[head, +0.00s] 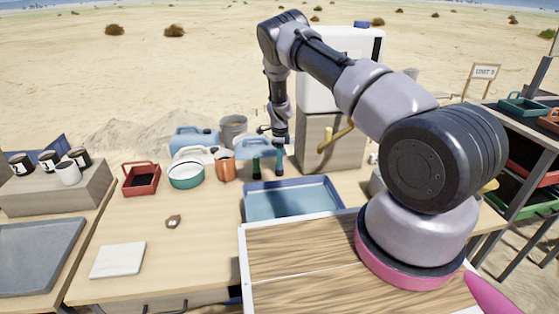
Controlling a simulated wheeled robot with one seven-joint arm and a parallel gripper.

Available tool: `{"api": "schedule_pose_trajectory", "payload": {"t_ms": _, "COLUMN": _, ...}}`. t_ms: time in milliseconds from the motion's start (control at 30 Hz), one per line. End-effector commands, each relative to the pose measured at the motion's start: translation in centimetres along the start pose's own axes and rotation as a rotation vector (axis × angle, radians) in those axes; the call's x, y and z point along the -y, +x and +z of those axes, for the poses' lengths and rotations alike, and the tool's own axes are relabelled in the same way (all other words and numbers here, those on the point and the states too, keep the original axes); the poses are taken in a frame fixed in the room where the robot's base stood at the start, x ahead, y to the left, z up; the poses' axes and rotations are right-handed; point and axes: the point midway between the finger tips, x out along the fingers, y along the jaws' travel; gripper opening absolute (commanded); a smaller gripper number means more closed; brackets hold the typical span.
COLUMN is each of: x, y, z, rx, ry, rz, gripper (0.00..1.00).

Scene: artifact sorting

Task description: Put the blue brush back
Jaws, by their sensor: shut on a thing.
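My gripper (280,140) points down above the back of the wooden table, behind the blue tray. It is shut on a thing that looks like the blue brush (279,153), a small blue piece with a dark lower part. It is small in the picture, so the grip itself is unclear. The held thing appears upright, with its lower end close to the back rim of the blue tray (292,216). A similar dark, upright thing (256,170) stands just left of it. I cannot tell whether the held thing touches anything.
A blue jerrycan (186,138), a green-and-white bowl (185,176), an orange mug (225,167) and a red basket (141,180) stand left of my gripper. A metal bucket (233,128) is behind. A white pad (117,260) lies front left. The front middle table is mostly clear.

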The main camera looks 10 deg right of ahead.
Motion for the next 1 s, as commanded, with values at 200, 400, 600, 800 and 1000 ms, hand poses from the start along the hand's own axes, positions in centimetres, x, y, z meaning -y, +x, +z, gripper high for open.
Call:
{"api": "schedule_pose_trajectory", "payload": {"t_ms": 200, "x": 0.1, "y": 0.1, "z": 0.0, "rx": 0.001, "ry": 0.0, "rz": -0.002, "gripper": 0.0}}
{"api": "schedule_pose_trajectory", "payload": {"t_ms": 400, "x": 0.1, "y": 0.4, "z": 0.0, "rx": 0.0, "ry": 0.0, "rz": -0.002, "gripper": 0.54}}
{"api": "schedule_pose_trajectory", "payload": {"t_ms": 600, "x": 0.1, "y": 0.4, "z": 0.0, "rx": 0.0, "ry": 0.0, "rz": -0.002, "gripper": 0.65}}
{"api": "schedule_pose_trajectory", "payload": {"t_ms": 800, "x": 0.1, "y": 0.0, "z": 0.1, "rx": 0.001, "ry": 0.0, "rz": -0.002, "gripper": 0.65}}
{"api": "schedule_pose_trajectory", "payload": {"t_ms": 1000, "x": 0.1, "y": -2.9, "z": 0.1, "rx": 0.002, "ry": -0.001, "rz": -0.005, "gripper": 0.65}}
